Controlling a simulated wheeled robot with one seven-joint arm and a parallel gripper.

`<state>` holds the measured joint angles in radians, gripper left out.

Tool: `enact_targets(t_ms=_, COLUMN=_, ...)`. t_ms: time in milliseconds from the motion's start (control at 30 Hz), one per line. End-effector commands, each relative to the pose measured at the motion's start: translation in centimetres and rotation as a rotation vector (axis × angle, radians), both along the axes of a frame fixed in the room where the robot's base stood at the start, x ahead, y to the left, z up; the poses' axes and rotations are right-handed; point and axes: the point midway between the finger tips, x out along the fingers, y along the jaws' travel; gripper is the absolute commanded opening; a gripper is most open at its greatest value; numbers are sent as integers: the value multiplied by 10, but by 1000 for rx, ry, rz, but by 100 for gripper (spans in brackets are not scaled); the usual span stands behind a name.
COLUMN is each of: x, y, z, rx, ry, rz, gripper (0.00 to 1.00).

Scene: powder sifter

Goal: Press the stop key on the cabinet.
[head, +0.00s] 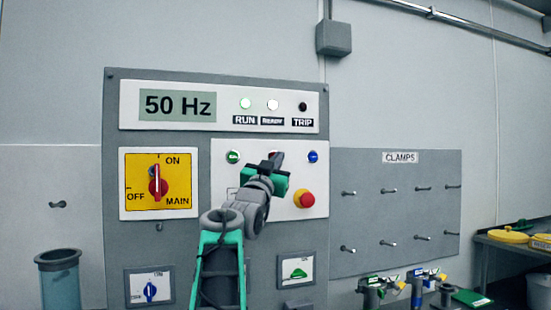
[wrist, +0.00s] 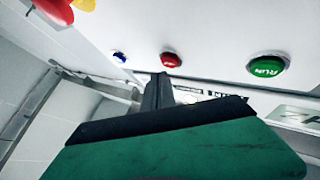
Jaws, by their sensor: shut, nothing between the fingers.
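The grey cabinet (head: 115,180) has a white key panel (head: 225,170) with a green key, a red key and a blue key in a row. The red key, apparently the stop key, shows in the wrist view (wrist: 171,60) between the green RUN key (wrist: 267,67) and the blue key (wrist: 119,56). In the head view my gripper (head: 278,157) hides most of it. My gripper is shut and empty, its fingertips (wrist: 161,78) close to the red key. I cannot tell whether they touch it.
A red mushroom button (head: 304,198) on yellow sits lower right of the keys. The yellow main switch (head: 158,182) is on the left. A clamp board (head: 396,205) hangs to the right.

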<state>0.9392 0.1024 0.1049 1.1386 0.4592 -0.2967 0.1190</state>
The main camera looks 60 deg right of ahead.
Motion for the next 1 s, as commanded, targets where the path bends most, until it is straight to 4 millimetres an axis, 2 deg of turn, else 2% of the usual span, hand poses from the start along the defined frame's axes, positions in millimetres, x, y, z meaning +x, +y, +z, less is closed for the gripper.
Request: enact_targets(t_ms=1000, x=9, y=-8, z=1, rx=0, ry=0, rz=0, gripper=0)
